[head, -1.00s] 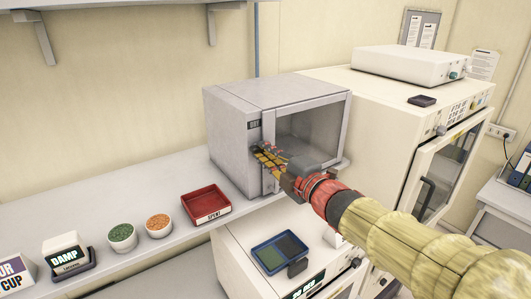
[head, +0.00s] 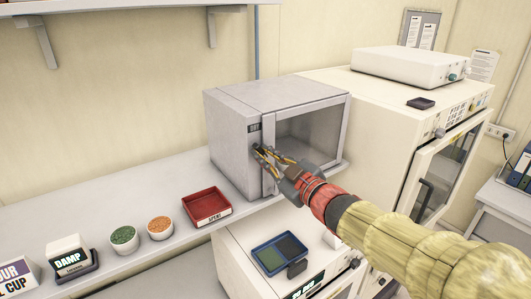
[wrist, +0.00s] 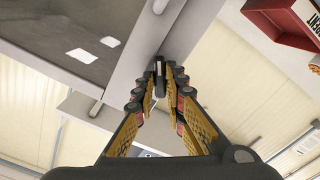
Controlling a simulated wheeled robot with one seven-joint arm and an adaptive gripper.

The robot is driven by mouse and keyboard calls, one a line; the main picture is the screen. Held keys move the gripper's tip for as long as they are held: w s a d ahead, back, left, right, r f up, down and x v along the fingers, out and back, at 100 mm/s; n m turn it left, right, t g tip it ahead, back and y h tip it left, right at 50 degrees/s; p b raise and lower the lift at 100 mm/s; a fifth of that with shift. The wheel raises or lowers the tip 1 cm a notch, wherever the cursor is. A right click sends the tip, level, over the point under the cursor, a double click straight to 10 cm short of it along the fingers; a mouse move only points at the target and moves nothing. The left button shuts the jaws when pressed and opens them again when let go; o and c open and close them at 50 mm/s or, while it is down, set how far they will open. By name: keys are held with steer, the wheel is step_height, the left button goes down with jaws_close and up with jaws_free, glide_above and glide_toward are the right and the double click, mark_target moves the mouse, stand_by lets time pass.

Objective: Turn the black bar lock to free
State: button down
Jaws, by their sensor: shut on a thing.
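The black bar lock (wrist: 160,78) is on the front edge of the grey cabinet (head: 228,151), beside its windowed door (head: 312,128). In the wrist view it is a short dark bar, roughly upright in the picture, between my fingertips. My gripper (head: 263,154) reaches the cabinet's left front edge from the right. It is shut on the bar, with a yellow-padded finger on each side in the wrist view (wrist: 159,88). In the head view the fingers mostly hide the bar, so I cannot tell its turn there.
The grey cabinet stands on a shelf (head: 150,210). A red tray (head: 206,207), green cup (head: 124,239), orange cup (head: 160,228) and DAMP block (head: 68,257) stand to its left. A blue tray (head: 280,253) lies below. A large cream cabinet (head: 385,125) stands to the right.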

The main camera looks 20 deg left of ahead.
steer(key=m+p, duration=0.2)
steer(key=m, duration=0.4)
steer(key=shift+f, duration=0.1)
steer(key=shift+m+p, duration=0.3)
steer(key=shift+m, duration=0.1)
steer(key=c, duration=1.9)
jaws_free()
steer(key=shift+o, duration=0.3)
steer(key=v, duration=1.2)
